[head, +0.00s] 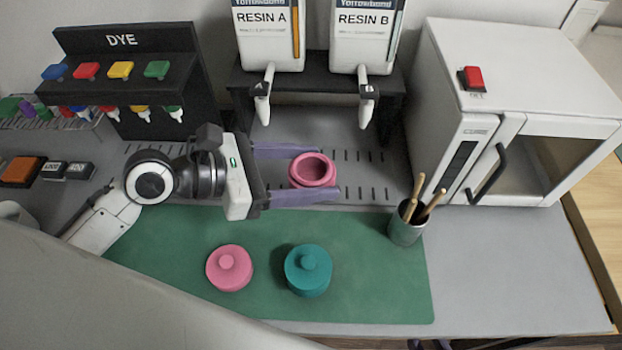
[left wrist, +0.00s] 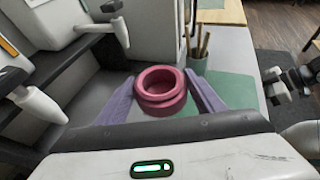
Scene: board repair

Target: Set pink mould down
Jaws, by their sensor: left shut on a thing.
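The pink mould (head: 314,170), an open ring-shaped cup, is between the purple fingers of my left gripper (head: 300,172), below the resin dispensers. The gripper is shut on it. In the left wrist view the mould (left wrist: 160,91) sits upright between the fingertips, with its hollow facing up. I cannot tell whether its base touches the grey surface. A pink lid (head: 229,268) and a teal lidded mould (head: 308,270) stand on the green mat (head: 380,290). Part of my right arm shows at the right of the left wrist view, its gripper (left wrist: 287,85) small and unclear.
Resin A (head: 268,35) and Resin B (head: 364,38) dispensers hang over the slotted grey surface. A cup of sticks (head: 406,228) stands right of the mould, by the white oven (head: 470,120). A dye rack (head: 125,70) is at back left. The mat's front right is clear.

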